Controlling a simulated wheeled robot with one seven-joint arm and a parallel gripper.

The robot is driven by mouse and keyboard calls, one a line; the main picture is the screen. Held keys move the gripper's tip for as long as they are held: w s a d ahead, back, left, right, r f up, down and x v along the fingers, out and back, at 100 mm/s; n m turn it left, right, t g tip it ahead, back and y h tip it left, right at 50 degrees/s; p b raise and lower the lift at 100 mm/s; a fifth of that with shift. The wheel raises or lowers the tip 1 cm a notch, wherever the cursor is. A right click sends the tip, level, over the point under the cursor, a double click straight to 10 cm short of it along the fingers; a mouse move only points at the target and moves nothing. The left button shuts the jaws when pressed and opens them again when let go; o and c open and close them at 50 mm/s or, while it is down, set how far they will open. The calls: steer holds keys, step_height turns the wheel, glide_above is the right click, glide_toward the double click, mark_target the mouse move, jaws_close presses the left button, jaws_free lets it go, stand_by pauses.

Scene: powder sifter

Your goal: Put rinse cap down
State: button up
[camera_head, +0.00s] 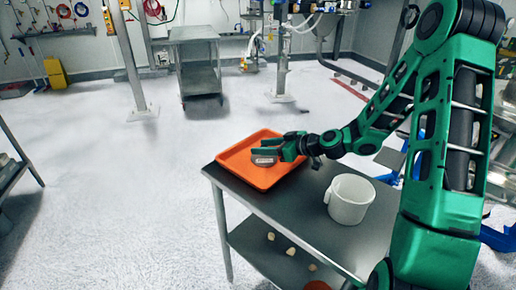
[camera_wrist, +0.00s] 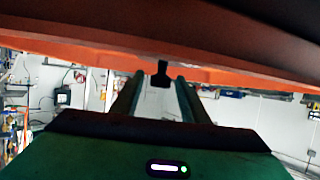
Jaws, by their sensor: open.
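The rinse cap, which I take to be the small round grey metal piece (camera_head: 264,161), is at the orange tray (camera_head: 238,160). My gripper (camera_head: 264,151) reaches in from the right, low over the tray, with its fingers right at the cap and partly covering it. In the wrist view my gripper (camera_wrist: 160,82) has its two fingers apart, with a small dark piece between their tips that I cannot identify. The orange tray (camera_wrist: 92,52) fills a band across the top there. Whether the cap touches the tray floor or a finger is hard to tell.
The tray lies on a dark two-level table (camera_head: 310,219). A white pitcher (camera_head: 349,199) stands on its right side, near my arm. Several small pale pieces lie on the lower shelf (camera_head: 270,249). The floor to the left is clear. A metal cart (camera_head: 199,68) stands behind.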

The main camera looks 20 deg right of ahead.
steer(key=v, duration=0.8)
steer(key=shift+d, duration=0.1)
